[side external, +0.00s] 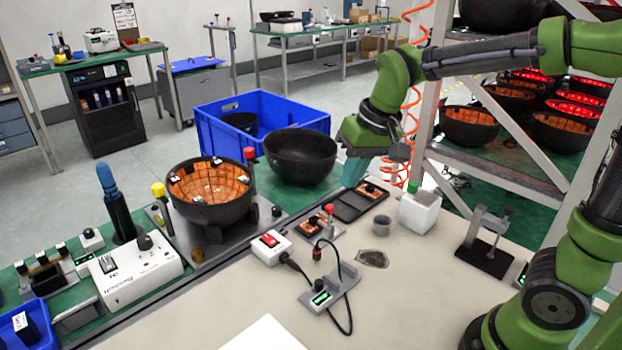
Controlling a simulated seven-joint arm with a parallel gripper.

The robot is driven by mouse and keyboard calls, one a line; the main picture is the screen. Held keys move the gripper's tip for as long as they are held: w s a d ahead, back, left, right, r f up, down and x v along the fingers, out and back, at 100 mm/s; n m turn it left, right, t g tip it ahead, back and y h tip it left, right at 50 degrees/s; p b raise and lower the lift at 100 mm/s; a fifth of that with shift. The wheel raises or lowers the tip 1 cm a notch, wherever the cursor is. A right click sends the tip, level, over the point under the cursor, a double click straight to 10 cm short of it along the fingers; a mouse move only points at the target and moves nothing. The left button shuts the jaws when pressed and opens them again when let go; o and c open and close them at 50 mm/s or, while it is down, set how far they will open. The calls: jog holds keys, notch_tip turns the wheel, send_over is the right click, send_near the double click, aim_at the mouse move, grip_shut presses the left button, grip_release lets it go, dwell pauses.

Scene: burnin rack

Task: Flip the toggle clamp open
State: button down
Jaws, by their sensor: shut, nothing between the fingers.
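Several upright levers could be the toggle clamp, and I cannot tell which one it is. A yellow-tipped lever (159,190) stands at the left of the fixture plate. A red-tipped lever (250,155) stands behind the bowl on that plate. A smaller red-knobbed lever (329,210) stands upright on a small board at the table's middle. A dark bowl with an orange lining (209,192) sits in the fixture. My gripper (353,173) is shut and empty, pointing down above the back of the table, right of the levers and apart from them. Its fingertips are small in this view.
A black bowl (300,157) and a blue crate (262,112) stand behind the fixture. A dark tray (357,203) lies below my gripper, with a white bottle (420,211) to its right. A red-switch box (270,247) and a cabled device (328,292) are in front.

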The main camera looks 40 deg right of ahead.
jog(key=w+f+m+g+h, duration=0.2)
jog(key=w+m+g, duration=0.1)
jog(key=w, duration=0.6)
jog(key=w+a+f+m+g+h, duration=0.1)
jog(key=w+m, duration=0.3)
jog(key=w, duration=0.4)
jog(key=shift+w+a+f+g+h, duration=0.25)
jog(key=shift+w+f+g+h, duration=0.1)
jog(key=shift+f+g+h, duration=0.45)
jog(key=shift+r, duration=0.1)
jog(key=s+d+f, duration=0.5)
jog(key=f, duration=0.4)
jog(key=shift+d+f, duration=0.2)
jog(key=shift+f, duration=0.2)
